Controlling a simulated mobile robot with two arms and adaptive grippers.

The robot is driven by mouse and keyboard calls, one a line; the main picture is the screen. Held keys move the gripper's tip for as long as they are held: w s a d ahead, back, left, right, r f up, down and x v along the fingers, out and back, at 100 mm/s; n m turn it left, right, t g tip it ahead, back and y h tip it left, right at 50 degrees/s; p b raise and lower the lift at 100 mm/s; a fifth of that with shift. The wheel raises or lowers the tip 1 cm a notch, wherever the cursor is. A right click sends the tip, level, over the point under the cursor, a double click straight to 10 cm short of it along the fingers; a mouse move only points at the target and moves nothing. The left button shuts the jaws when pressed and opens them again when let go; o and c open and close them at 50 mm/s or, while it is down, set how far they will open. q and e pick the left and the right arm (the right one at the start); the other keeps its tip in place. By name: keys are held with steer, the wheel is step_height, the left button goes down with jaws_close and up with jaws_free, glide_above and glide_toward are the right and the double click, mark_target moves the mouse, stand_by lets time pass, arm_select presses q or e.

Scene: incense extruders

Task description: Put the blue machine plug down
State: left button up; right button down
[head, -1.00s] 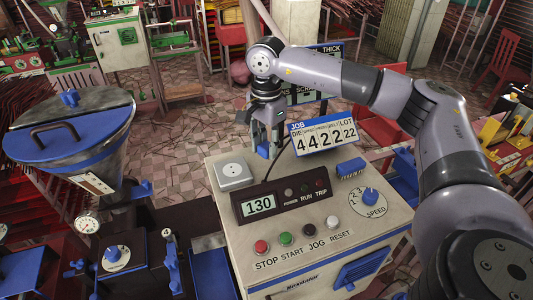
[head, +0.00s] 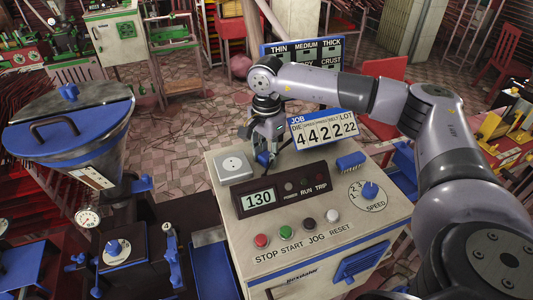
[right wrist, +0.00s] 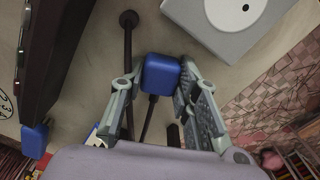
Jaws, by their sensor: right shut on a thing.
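The blue machine plug (head: 263,157) is between the fingers of my right gripper (head: 265,150), over the back of the cream machine cabinet's top (head: 225,199). In the right wrist view the plug (right wrist: 161,74) sits between the two fingertips (right wrist: 160,76), and its dark cable (right wrist: 148,120) runs back from it. The gripper is shut on the plug. I cannot tell whether the plug touches the cabinet top. The grey socket box (head: 234,168) is just left of the plug, apart from it; it also shows in the right wrist view (right wrist: 212,42). My left gripper is out of view.
A job sign reading 4422 (head: 323,130) stands right of the gripper. The display panel reading 130 (head: 258,200) is in front. A small blue block (head: 352,163) sits at the right.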

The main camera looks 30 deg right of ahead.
mark_target(266, 155)
steer(key=c, duration=1.2)
jaws_free()
steer(key=shift+r, duration=0.25)
steer(key=shift+r+p, duration=0.45)
steer(key=shift+p, duration=0.2)
steer(key=shift+r+b, duration=2.05)
steer(key=shift+r, duration=3.9)
